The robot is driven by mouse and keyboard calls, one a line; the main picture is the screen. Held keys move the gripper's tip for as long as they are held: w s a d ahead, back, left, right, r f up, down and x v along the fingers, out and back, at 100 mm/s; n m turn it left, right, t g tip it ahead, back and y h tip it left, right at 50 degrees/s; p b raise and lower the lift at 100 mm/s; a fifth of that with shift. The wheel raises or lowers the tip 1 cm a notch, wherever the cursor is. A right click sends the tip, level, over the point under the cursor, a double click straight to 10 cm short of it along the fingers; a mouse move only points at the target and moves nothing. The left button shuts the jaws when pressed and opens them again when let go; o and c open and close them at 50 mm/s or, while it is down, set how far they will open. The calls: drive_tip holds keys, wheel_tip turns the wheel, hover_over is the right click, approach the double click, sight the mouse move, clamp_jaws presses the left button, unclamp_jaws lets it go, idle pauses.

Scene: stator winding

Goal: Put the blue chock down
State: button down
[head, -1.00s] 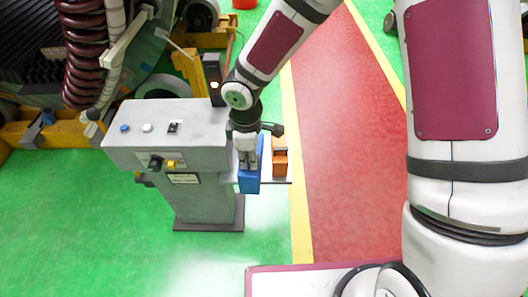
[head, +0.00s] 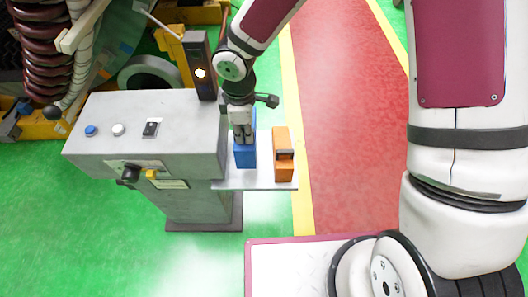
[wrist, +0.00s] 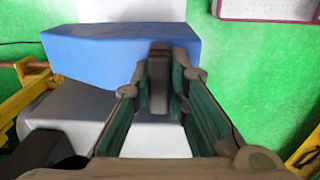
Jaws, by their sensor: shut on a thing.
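The blue chock (head: 245,155) is over the light shelf (head: 228,184) on the right side of the grey console. My gripper (head: 242,137) is above it, pointing down. In the wrist view the chock (wrist: 95,55) lies beyond the fingertips, and my gripper (wrist: 158,85) is shut on a dark upright piece that seems to be its handle. The chock looks upright. Its underside is hidden, so I cannot tell whether it touches the shelf.
An orange chock (head: 283,160) with a dark handle stands on the shelf just right of the blue one, with a gap between. The console (head: 140,140) carries buttons and knobs. A dark post (head: 199,68) with a lit lamp rises behind it. Bare shelf shows in front.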

drive_tip(key=shift+w+f+b, duration=0.4)
drive_tip(key=shift+w+f, duration=0.2)
drive_tip(key=shift+f, duration=0.05)
wheel_tip(320, 180, down, 10)
drive_tip(key=shift+b, duration=0.4)
drive_tip(key=shift+f, duration=0.15)
drive_tip(key=c, duration=1.6)
unclamp_jaws()
drive_tip(key=shift+o, duration=0.2)
wheel_tip(320, 180, up, 12)
drive_tip(key=shift+s+r+p, duration=0.15)
drive_tip(key=shift+p, duration=0.45)
